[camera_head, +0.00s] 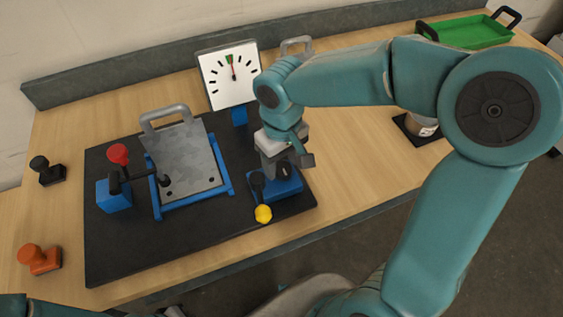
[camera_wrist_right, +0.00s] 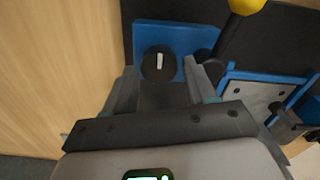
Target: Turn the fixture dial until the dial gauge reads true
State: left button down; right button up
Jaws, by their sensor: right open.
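The fixture dial (camera_wrist_right: 158,66) is a round black knob with a white line, on a blue block (camera_wrist_right: 180,37). In the head view the blue block (camera_head: 262,190) sits at the right front of the black plate. My right gripper (camera_head: 285,163) is open over it and partly hides the dial. In the right wrist view the dial shows between the two open fingertips (camera_wrist_right: 160,76); I cannot tell whether they touch it. The dial gauge (camera_head: 220,90) has a white face, black ticks, a green wedge near the top and a red needle pointing up close to the wedge. My left gripper is out of view.
A black plate (camera_head: 120,250) carries a grey metal plate (camera_head: 187,160) in a blue frame, a red-knobbed clamp (camera_head: 118,154) and a yellow knob (camera_head: 263,213) close to my right gripper. Orange (camera_head: 40,259) and black (camera_head: 46,171) pieces stand left. A green tray (camera_head: 465,32) lies back right.

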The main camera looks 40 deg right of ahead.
jog(key=shift+f, duration=0.4)
jog(key=shift+s+d+f, duration=0.1)
jog(key=shift+s, duration=0.05)
jog(key=shift+c, duration=0.4)
jog(key=c, duration=0.7)
jog(key=shift+n, duration=0.3)
